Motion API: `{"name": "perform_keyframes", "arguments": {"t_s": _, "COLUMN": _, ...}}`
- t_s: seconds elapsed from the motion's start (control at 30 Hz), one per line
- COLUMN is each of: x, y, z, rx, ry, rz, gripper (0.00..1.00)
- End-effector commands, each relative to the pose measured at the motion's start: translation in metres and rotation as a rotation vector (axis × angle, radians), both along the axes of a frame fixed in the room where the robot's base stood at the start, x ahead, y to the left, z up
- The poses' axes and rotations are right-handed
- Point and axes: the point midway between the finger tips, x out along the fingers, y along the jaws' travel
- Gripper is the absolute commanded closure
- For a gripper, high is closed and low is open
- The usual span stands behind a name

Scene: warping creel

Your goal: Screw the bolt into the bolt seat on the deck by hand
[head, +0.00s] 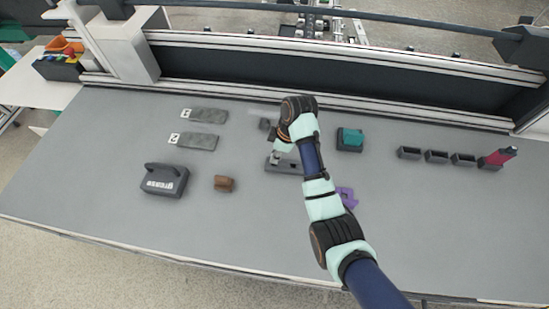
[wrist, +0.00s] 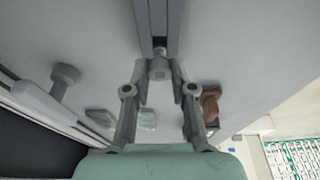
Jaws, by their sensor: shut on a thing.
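My gripper (wrist: 161,88) is shut on a small grey bolt (wrist: 160,68), whose head sits between the two fingertips in the wrist view. Past the bolt, a grey slotted piece (wrist: 147,22) runs up to the top edge; the bolt lines up with its dark slot. Whether the bolt touches it or has entered a hole I cannot tell. In the head view my gripper (head: 281,146) points down over a dark grey block (head: 285,168) on the deck, which looks like the bolt seat. My arm hides part of this block, and the bolt cannot be made out there.
On the deck (head: 110,190) are a brown block (head: 224,183), a dark handled box (head: 165,181), two tagged grey plates (head: 205,115) (head: 196,141), a teal-topped block (head: 350,139), a purple piece (head: 347,197) and several dark holders (head: 437,157) by a red object (head: 497,157). The front deck is clear.

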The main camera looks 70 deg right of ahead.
Motion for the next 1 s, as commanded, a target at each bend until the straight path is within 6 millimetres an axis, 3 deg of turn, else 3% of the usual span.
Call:
{"name": "perform_keyframes", "arguments": {"t_s": 0.1, "x": 0.0, "y": 0.0, "z": 0.015, "rx": -0.001, "ry": -0.001, "rz": 0.0, "gripper": 1.0}}
{"name": "perform_keyframes", "arguments": {"t_s": 0.47, "x": 0.0, "y": 0.0, "z": 0.018, "rx": -0.001, "ry": -0.001, "rz": 0.0, "gripper": 1.0}}
{"name": "perform_keyframes", "arguments": {"t_s": 0.73, "x": 0.0, "y": -0.001, "z": 0.052, "rx": -0.002, "ry": -0.001, "rz": 0.0, "gripper": 1.0}}
{"name": "perform_keyframes", "arguments": {"t_s": 1.0, "x": 0.0, "y": -0.001, "z": 0.055, "rx": 0.0, "ry": 0.0, "rz": -0.008, "gripper": 1.0}}
